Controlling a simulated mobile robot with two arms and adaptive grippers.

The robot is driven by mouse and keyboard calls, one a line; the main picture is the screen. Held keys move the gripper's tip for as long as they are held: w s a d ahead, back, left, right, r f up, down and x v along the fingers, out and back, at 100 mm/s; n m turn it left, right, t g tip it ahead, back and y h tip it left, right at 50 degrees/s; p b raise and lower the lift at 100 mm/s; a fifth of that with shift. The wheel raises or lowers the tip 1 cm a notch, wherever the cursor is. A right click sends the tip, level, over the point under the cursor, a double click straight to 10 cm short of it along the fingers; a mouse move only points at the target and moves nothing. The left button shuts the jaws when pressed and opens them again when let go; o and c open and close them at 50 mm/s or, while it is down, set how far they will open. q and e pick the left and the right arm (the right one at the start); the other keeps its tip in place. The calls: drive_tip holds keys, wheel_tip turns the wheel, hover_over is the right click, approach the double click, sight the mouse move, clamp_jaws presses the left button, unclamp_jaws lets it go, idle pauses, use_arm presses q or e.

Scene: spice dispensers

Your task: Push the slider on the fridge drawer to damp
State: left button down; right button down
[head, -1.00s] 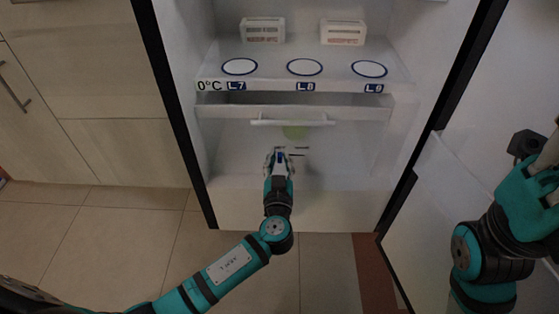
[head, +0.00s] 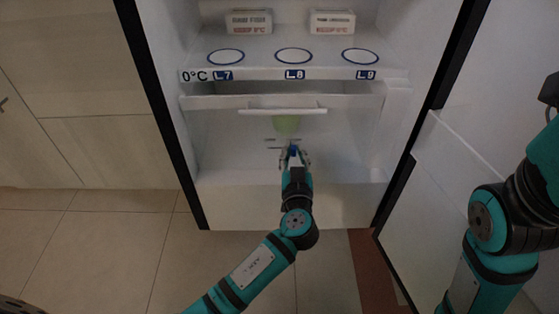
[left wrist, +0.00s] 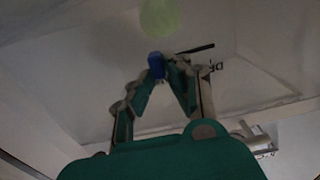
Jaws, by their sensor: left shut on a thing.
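My left gripper (head: 293,153) is in front of the white fridge drawer (head: 230,160), its fingers shut around the small blue slider (head: 293,149). In the left wrist view, the fingertips of the gripper (left wrist: 165,70) are on either side of the blue slider (left wrist: 156,66). A dark track line runs beside it there, with small lettering partly hidden by a finger. In the head view, short dark marks (head: 270,140) show on the drawer front to the left of the fingers. The lettering is too small to read there. My right gripper is not in view.
A white drawer handle (head: 283,111) spans the drawer above the gripper, with a pale green round thing (head: 287,124) just below it. White boxes (head: 249,22) stand on the shelf above. The open fridge door (head: 440,190) is at the right.

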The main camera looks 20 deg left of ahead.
use_arm(q)
drive_tip(key=shift+d, duration=0.2)
drive_tip(key=c, duration=1.3)
unclamp_jaws()
drive_tip(key=shift+d, duration=0.1)
drive_tip(key=v, duration=1.2)
drive_tip(key=shift+r, duration=0.1)
